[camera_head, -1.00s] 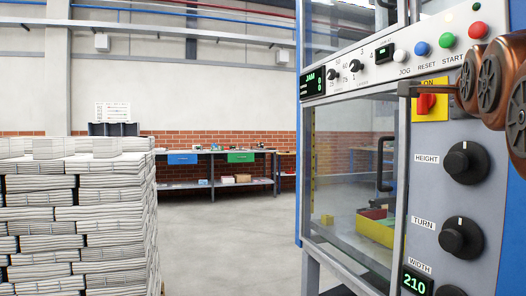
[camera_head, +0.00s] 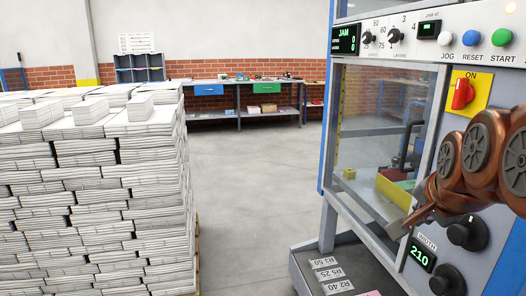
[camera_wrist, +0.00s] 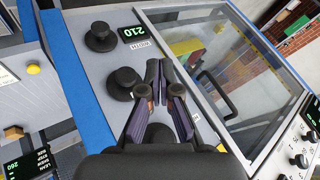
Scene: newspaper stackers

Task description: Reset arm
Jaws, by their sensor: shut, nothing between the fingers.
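My copper-coloured arm (camera_head: 485,150) reaches in from the right across the machine's control panel. My gripper (camera_head: 418,220) is at its lower left end, in front of the panel's edge near the WIDTH display. In the wrist view my gripper (camera_wrist: 157,78) has its two fingers together, with nothing between them. The fingers lie over the grey panel, close beside a black knob (camera_wrist: 122,82). I cannot tell whether they touch it. The red rotary switch (camera_head: 463,94) on its yellow ON plate is above the arm. The HEIGHT and TURN labels are hidden in the head view.
The machine's glass door (camera_head: 375,140) is left of the panel. A tray (camera_head: 320,268) with labelled cards is below. A tall newspaper stack (camera_head: 90,190) stands left. Open floor (camera_head: 245,190) lies between, with a workbench (camera_head: 240,95) behind.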

